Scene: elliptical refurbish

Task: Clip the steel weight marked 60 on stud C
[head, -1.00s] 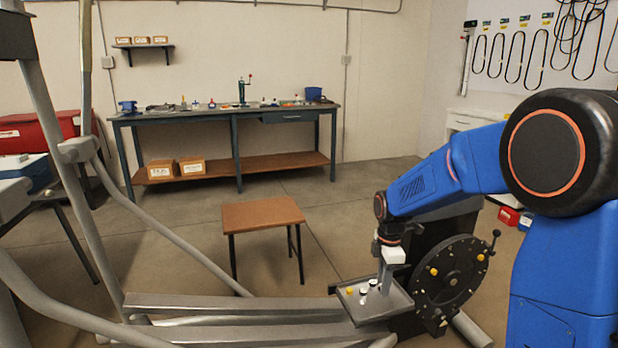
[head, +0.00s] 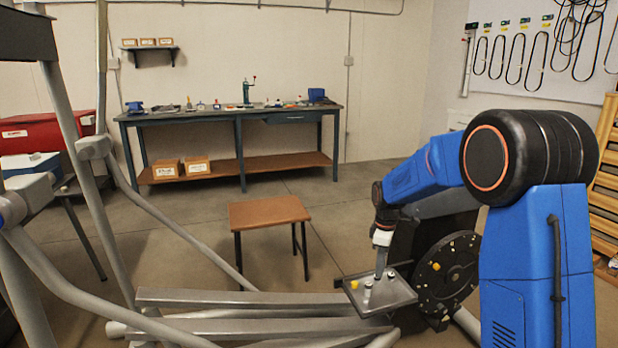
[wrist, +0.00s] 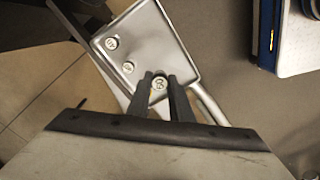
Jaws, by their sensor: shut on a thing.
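My gripper (wrist: 159,79) is shut on a small round weight (wrist: 159,84) at the lower right of the metal tray (wrist: 172,45). The held weight's pale top carries a mark too small to read surely. Two more round weights, one at the upper left (wrist: 111,43) and one in the middle (wrist: 128,67), stand in the tray with pale marked tops. In the head view my gripper (head: 380,265) reaches down into the tray (head: 400,297). The dark disc (head: 446,272) with small fittings stands to its right, partly hidden by my arm. Stud C cannot be picked out.
Grey machine rails (head: 230,299) run left of the tray. A brown-topped stool (head: 268,211) stands behind them, and a workbench (head: 230,112) lines the back wall. Open floor lies between stool and bench.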

